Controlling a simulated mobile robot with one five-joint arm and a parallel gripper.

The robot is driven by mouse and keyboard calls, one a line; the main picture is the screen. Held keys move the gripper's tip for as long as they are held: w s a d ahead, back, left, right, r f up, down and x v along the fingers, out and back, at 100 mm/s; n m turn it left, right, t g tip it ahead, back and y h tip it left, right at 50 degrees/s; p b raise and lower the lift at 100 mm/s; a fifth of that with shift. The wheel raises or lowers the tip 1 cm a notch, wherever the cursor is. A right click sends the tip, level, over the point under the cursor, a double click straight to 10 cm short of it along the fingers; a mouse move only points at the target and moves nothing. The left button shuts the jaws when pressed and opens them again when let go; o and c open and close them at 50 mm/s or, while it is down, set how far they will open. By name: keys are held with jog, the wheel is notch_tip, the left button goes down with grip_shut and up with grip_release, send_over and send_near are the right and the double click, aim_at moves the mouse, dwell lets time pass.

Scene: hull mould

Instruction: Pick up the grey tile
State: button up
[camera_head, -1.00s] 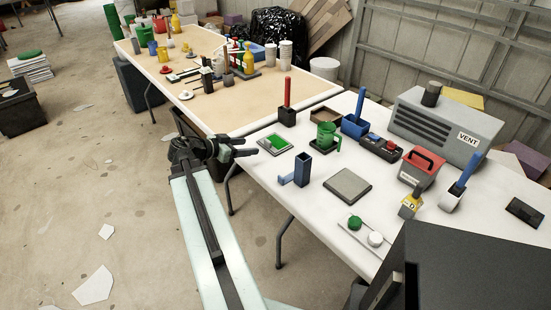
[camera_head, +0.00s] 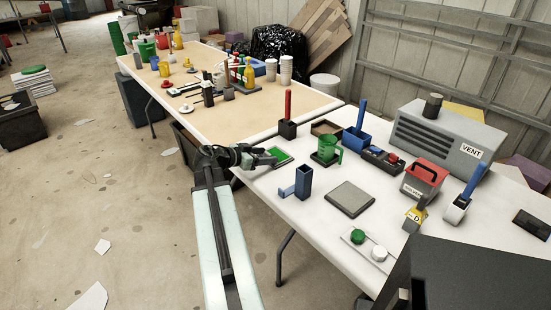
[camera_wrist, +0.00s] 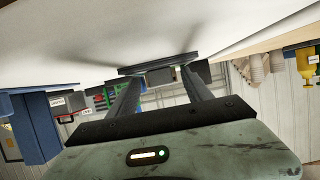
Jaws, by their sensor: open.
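The grey tile (camera_head: 351,198) is a flat square with a darker edge. It lies on the white table in the head view, right of the blue square holder (camera_head: 303,183). I cannot make out the tile in that view.
A green jug (camera_head: 327,149), a black block with a red stick (camera_head: 287,128) and a blue box (camera_head: 356,138) stand behind the tile. A small tray with green and white lids (camera_head: 368,246) lies in front.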

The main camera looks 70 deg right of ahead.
grip_shut()
notch_tip(320, 180, up, 10)
jog(key=p, duration=1)
jog(key=shift+r, duration=0.15)
